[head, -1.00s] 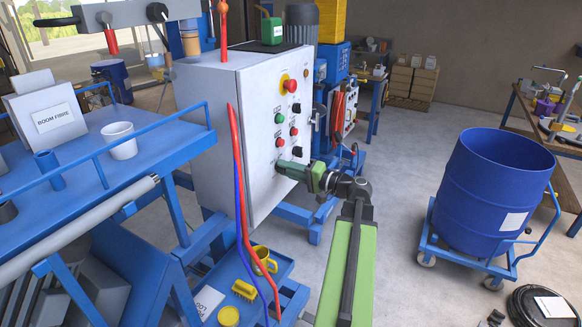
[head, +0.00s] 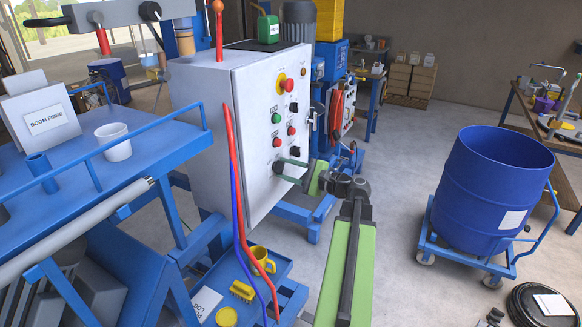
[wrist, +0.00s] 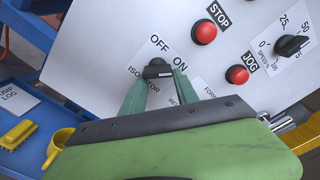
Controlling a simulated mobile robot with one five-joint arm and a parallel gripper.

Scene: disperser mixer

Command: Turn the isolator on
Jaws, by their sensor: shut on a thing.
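The isolator knob (wrist: 157,68) is a small black knob on the pale grey control cabinet (head: 215,120). In the wrist view it sits below the OFF and ON labels and above the ISOLATOR label. My gripper (wrist: 160,78) has its two green fingers on either side of the knob and is shut on it. The finger sides cover part of the knob, and I cannot tell exactly which label it points to. In the head view my gripper (head: 284,171) reaches the lower left of the cabinet's front panel, where the knob is mostly hidden.
A red stop button (wrist: 204,32), a red jog button (wrist: 237,75) and a black speed knob (wrist: 291,45) are nearby on the panel. Red and blue hoses (head: 238,190) hang before the cabinet. A blue drum (head: 490,190) stands on a trolley to the right, with clear floor between.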

